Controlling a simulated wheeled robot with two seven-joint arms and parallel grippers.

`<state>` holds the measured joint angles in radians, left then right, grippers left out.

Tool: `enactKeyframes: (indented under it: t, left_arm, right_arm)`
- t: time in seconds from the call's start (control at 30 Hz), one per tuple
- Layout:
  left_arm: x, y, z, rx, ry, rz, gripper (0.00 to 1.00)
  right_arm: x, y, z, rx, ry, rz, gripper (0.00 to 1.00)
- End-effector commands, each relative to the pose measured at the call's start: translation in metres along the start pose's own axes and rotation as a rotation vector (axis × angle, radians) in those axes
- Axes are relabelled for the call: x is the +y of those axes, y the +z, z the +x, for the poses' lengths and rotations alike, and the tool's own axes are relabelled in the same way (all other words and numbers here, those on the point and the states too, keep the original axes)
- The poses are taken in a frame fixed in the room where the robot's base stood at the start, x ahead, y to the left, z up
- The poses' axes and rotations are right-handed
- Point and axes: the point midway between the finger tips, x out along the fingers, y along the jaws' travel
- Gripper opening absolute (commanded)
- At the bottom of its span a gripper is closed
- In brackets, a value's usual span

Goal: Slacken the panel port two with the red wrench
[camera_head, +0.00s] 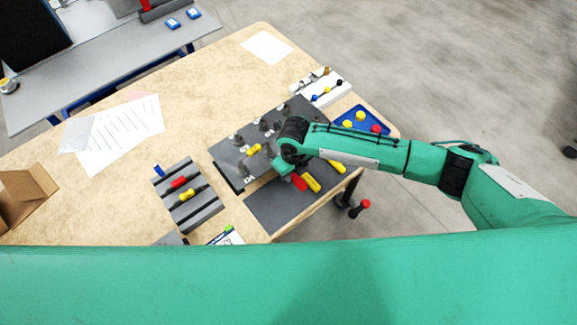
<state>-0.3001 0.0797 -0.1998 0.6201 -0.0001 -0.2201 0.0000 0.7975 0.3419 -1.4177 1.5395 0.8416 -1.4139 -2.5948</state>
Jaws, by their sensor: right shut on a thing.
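The dark port panel (229,153) lies near the table's middle, with several knobs and small white labels. I cannot tell which port is number two. My right gripper (283,170) is over the panel's front edge, pointing down. It is shut on what looks like the red wrench (299,182), whose red handle shows just below it; the jaws are largely hidden by my wrist. Whether the wrench touches a port cannot be seen. My left gripper is out of view.
A dark mat (266,211) carries yellow-handled tools (311,184). A grey slotted rack (201,210) stands left, a blue tray (350,115) and white rack (312,87) at back right. Papers (125,133) lie left. My green arm covers the picture's bottom.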

Motion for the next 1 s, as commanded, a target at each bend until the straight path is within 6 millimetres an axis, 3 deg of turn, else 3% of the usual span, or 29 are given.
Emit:
enactKeyframes:
  t: [0.43, 0.8, 1.0]
  left_arm:
    - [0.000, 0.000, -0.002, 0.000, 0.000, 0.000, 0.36]
    - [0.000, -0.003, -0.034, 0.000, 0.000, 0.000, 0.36]
    - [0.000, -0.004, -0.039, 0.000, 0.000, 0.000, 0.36]
  right_arm:
    - [0.000, -0.006, -0.002, 0.000, 0.000, 0.000, 0.00]
    - [0.000, -0.031, -0.022, 0.001, -0.001, 0.000, 0.00]
    - [0.000, -0.034, -0.026, -0.001, -0.001, 0.000, 0.00]
